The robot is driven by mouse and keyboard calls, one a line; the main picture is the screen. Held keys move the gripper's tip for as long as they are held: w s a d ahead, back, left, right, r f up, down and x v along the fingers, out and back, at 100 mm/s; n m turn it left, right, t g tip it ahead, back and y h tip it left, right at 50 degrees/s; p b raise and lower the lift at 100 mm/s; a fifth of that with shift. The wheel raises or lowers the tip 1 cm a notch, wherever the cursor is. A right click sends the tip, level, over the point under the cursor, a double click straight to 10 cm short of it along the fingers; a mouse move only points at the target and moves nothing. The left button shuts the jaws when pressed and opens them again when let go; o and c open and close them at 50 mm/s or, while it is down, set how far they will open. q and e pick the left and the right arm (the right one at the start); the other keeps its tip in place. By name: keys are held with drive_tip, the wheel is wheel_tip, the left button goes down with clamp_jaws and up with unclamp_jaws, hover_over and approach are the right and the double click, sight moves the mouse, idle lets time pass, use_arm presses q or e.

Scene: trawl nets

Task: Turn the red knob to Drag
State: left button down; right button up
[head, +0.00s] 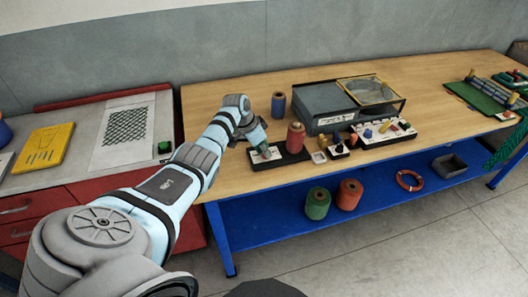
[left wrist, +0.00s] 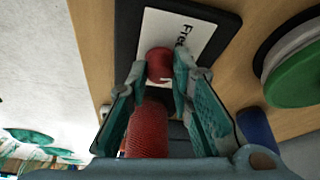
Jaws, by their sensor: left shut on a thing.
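The red knob (left wrist: 160,63) sits on a white label plate (left wrist: 190,32) with a dark base, on the wooden table. Black lettering beginning "Fr" shows on the plate beside the knob; the rest is hidden. My left gripper (head: 264,153) is down at the small panel (head: 276,154). In the left wrist view, the left gripper's fingertips (left wrist: 161,70) are on both sides of the knob and shut on it. The word Drag and the knob's pointer cannot be made out. My right gripper is not in view.
A red twine spool (head: 296,137) stands close to the right of the left gripper, with a blue spool (head: 278,104) behind. Small panels with knobs (head: 337,146) and a grey tray (head: 325,99) are further right. The front left tabletop is clear.

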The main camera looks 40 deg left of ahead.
use_arm(q)
drive_tip(key=shift+a+m+b, duration=0.1)
drive_tip(key=shift+m+b, duration=0.45)
drive_tip(key=shift+m, duration=0.05)
drive_tip(key=c, duration=1.4)
unclamp_jaws()
drive_tip(key=v, duration=1.2)
drive_tip(key=shift+w+a, duration=0.15)
drive_tip(key=shift+a, duration=0.05)
